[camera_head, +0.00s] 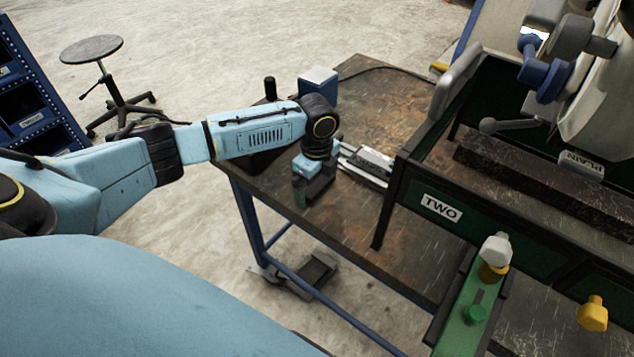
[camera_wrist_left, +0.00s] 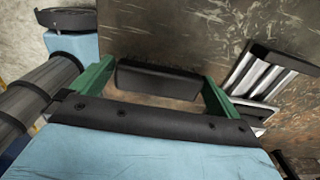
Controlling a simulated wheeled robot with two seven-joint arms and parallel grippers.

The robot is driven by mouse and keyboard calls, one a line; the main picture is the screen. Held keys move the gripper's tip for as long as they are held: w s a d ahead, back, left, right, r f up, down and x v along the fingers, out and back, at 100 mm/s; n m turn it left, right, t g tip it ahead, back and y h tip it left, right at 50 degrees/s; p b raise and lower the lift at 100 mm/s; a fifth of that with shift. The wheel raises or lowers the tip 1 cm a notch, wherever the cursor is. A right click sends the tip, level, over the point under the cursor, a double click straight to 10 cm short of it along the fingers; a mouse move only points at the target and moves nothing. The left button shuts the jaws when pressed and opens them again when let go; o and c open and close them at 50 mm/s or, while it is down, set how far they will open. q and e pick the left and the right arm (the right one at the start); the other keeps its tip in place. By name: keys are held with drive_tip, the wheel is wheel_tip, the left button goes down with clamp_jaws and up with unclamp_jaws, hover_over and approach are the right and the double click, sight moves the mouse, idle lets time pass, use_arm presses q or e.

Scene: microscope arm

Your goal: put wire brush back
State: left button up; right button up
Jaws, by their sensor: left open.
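My left gripper (camera_head: 312,190) hangs pointing down over the near left edge of the workbench, beside a metal holder. In the left wrist view its green fingers (camera_wrist_left: 157,78) are spread apart. A dark block with a brown lower side (camera_wrist_left: 158,84) shows between them; it may be the wire brush, but I cannot tell for sure. I see no clear contact between it and the fingers. The silver grooved metal holder (camera_head: 366,165) lies just right of the gripper on the bench, and shows at the right of the left wrist view (camera_wrist_left: 262,75). My right gripper is not in view.
The worn brown workbench (camera_head: 355,95) carries a blue-and-white box (camera_head: 318,84) behind my arm. A stool (camera_head: 92,48) stands on the floor at left.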

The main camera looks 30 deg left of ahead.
sight(317, 183)
use_arm(q)
wheel_tip(317, 183, up, 12)
drive_tip(key=p, duration=0.2)
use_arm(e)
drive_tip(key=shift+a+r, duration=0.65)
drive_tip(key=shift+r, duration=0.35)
